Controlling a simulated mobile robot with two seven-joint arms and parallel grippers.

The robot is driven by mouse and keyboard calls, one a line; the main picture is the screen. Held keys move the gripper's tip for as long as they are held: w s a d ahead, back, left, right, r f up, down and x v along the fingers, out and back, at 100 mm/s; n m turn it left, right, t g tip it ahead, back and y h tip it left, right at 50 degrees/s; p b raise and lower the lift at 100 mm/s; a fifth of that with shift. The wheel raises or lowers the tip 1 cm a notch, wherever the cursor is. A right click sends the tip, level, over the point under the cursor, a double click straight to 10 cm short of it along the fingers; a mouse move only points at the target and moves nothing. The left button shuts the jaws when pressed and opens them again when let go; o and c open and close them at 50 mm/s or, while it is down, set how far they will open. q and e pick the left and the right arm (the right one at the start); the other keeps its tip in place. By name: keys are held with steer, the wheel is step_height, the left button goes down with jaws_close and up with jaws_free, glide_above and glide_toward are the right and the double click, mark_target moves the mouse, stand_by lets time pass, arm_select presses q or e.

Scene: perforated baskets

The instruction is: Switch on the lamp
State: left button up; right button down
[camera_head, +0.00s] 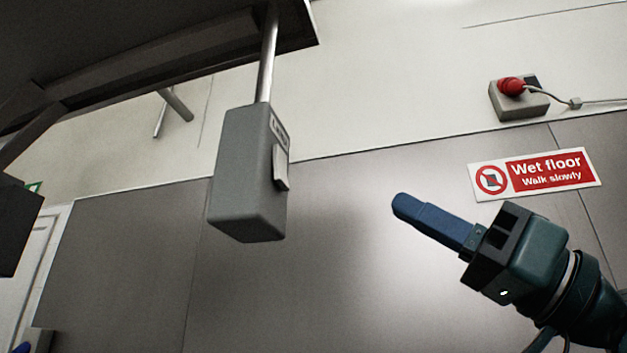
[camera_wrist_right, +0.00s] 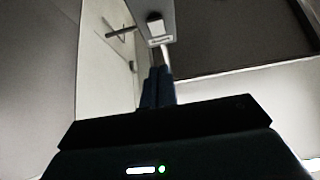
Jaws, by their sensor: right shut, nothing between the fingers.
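A grey switch box (camera_head: 245,180) hangs from a metal rod at left of centre in the head view. A pale rocker switch (camera_head: 280,167) sits on its right-hand face, below a small label. In the right wrist view the box's switch (camera_wrist_right: 155,27) shows at the top, beyond my fingers. My right gripper (camera_head: 403,206) is shut and empty, its blue fingers pointing left toward the box, to the right of the switch and apart from it. Its fingers also show in the wrist view (camera_wrist_right: 158,84). A small blue tip (camera_head: 22,348) at the bottom left edge looks like my left gripper; its jaws cannot be made out.
A dark overhead structure (camera_head: 130,45) fills the upper left, above the box. The space between my right fingers and the switch looks clear.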

mark_target(285, 171)
steer(key=p+x, duration=0.1)
steer(key=x, duration=0.2)
steer(key=f+p+x, duration=0.1)
steer(key=x, duration=0.3)
steer(key=a+p+x, duration=0.1)
steer(key=x, duration=0.2)
steer(key=shift+w+a+f, duration=0.1)
steer(key=shift+w+a, duration=0.1)
steer(key=shift+a, duration=0.2)
steer(key=shift+w+a+f+p, duration=0.2)
steer(key=shift+a+p, duration=0.1)
steer(key=shift+a, duration=0.2)
arm_select(q)
steer(key=shift+s+a+r+g+y, duration=0.15)
steer(key=shift+a+r+g+y, duration=0.2)
steer(key=shift+a, duration=0.3)
